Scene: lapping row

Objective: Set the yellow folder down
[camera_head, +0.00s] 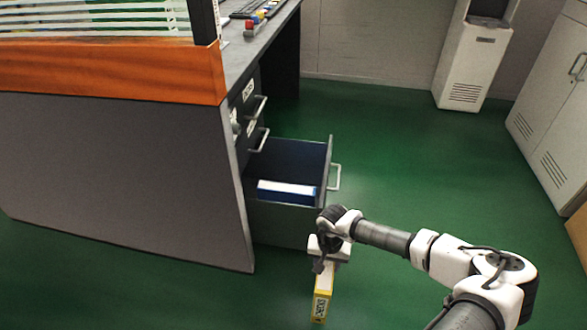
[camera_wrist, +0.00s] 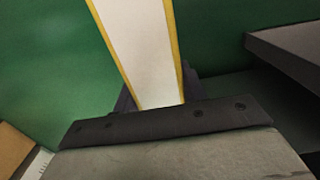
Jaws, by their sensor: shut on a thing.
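The yellow folder (camera_head: 321,293) is held upright below my gripper (camera_head: 325,262), in front of the desk's open drawer in the head view. Its labelled narrow side faces the camera. In the wrist view the folder (camera_wrist: 142,45) shows as a white face with yellow edges, running up from my gripper (camera_wrist: 155,98). My gripper is shut on the folder. Green floor shows around it; whether its lower end touches the floor I cannot tell.
The open drawer (camera_head: 285,218) holds a blue and white folder (camera_head: 287,191) lying inside. The grey desk (camera_head: 130,170) stands at left. A water dispenser (camera_head: 468,60) and a white cabinet (camera_head: 552,110) stand at the back right. The green floor (camera_head: 390,150) between is clear.

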